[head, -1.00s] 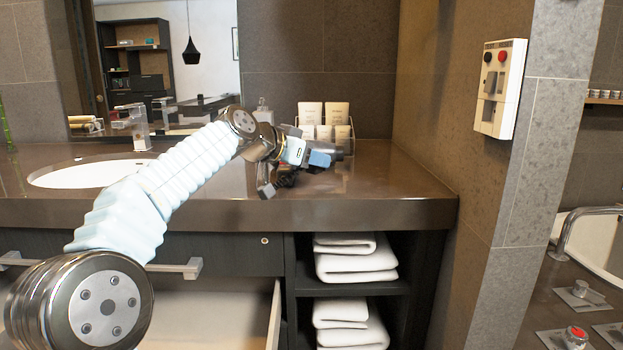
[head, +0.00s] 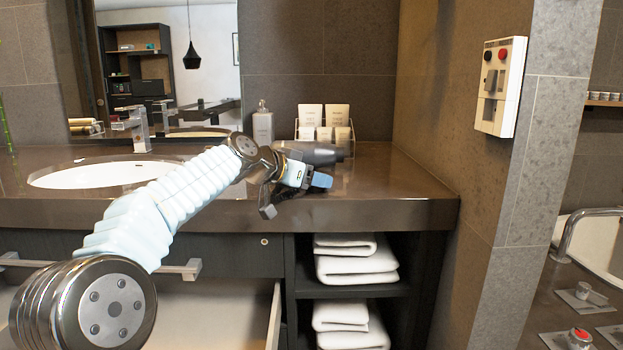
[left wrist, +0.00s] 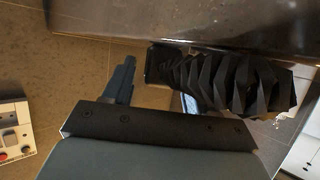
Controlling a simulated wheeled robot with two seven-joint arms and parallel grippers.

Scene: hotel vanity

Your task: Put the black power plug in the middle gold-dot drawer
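My left gripper (head: 294,196) is over the front part of the brown countertop, near its front edge, with its two fingertips apart. In the left wrist view the left gripper (left wrist: 153,95) shows a gap between the fingers, with nothing clearly held in it. I cannot make out the black power plug in either view. A drawer (head: 275,312) with a pale inside stands pulled out below the counter; my left arm hides much of it. A small round dot (head: 265,241) shows on the dark front above it. My right gripper does not show in the head view.
A dark hair dryer (head: 322,153) lies behind the gripper, before a rack of bottles (head: 311,122). A sink (head: 100,174) is at left. Folded towels (head: 357,262) fill shelves beside the drawer. A dark ribbed shape (left wrist: 225,82), unclear to me, crosses the left wrist view.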

